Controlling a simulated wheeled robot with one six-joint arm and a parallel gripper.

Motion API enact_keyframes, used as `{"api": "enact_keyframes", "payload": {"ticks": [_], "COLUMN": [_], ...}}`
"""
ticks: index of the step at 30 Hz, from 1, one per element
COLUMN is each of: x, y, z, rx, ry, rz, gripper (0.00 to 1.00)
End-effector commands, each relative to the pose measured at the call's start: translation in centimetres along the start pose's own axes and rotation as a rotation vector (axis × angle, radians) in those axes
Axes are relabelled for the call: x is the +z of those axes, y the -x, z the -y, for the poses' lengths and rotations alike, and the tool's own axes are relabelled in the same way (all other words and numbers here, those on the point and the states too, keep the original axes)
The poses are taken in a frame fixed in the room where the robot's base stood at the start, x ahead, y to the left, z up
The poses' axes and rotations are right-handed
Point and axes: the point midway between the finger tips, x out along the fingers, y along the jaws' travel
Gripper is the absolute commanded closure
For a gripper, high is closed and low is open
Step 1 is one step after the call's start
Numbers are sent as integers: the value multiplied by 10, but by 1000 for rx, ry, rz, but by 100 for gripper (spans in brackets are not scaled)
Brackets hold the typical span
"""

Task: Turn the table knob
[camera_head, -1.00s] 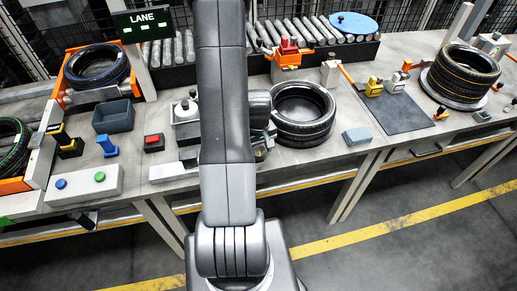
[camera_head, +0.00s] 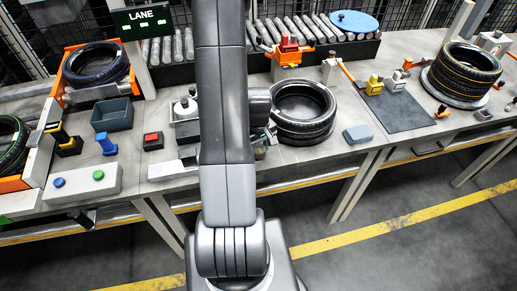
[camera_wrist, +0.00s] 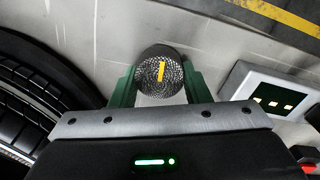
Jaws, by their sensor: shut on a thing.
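The knob (camera_wrist: 160,72) is round and dark with a knurled, mesh-like face and a yellow marker bar. In the wrist view the bar runs nearly straight up and down. My gripper (camera_wrist: 160,80) has its two green fingers on either side of the knob and is shut on it. In the head view my arm covers the knob, and only part of my gripper shows beside the arm, near the stacked tyres.
Stacked tyres (camera_head: 304,108) stand right of my arm; a tyre (camera_wrist: 25,110) also fills the left of the wrist view. A panel with lit squares (camera_wrist: 272,96) lies right of the knob. A grey block (camera_head: 358,134) sits near the table's front edge.

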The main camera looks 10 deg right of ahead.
Motion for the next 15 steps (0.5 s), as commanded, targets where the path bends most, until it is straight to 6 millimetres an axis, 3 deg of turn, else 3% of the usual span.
{"api": "enact_keyframes", "payload": {"ticks": [15], "x": [0], "y": [-3], "z": [2], "rx": [2], "ry": [458], "rz": [-2], "gripper": [80]}}
